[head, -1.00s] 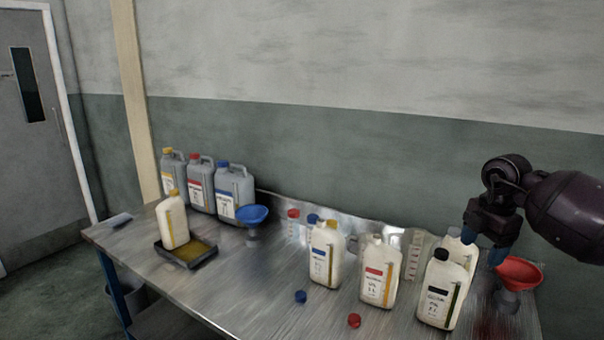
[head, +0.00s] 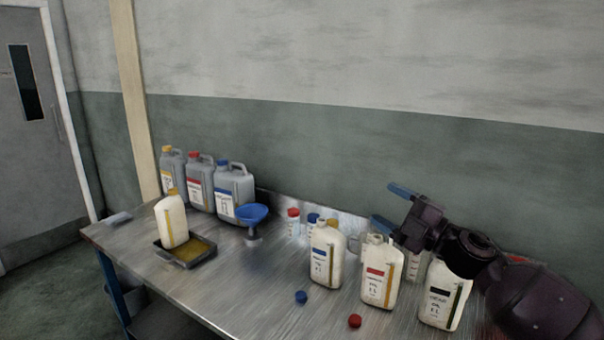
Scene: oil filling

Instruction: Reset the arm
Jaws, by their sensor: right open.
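My right arm comes in from the lower right. Its dark gripper with two blue fingers (head: 393,208) is open and empty, pointing left, above the back right of the table (head: 240,290). It is in front of the back wall and above the red-labelled white bottle (head: 376,281). My arm hides the top of the black-labelled white bottle (head: 440,295) and most of the red funnel (head: 517,259). My left gripper is not in view.
A blue-labelled white bottle (head: 322,262), a blue cap (head: 301,297) and a red cap (head: 354,321) are near the front. Grey jugs (head: 232,190), a blue funnel (head: 252,214) and a yellow-capped bottle (head: 172,222) in a black tray (head: 205,262) stand left. The front middle is clear.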

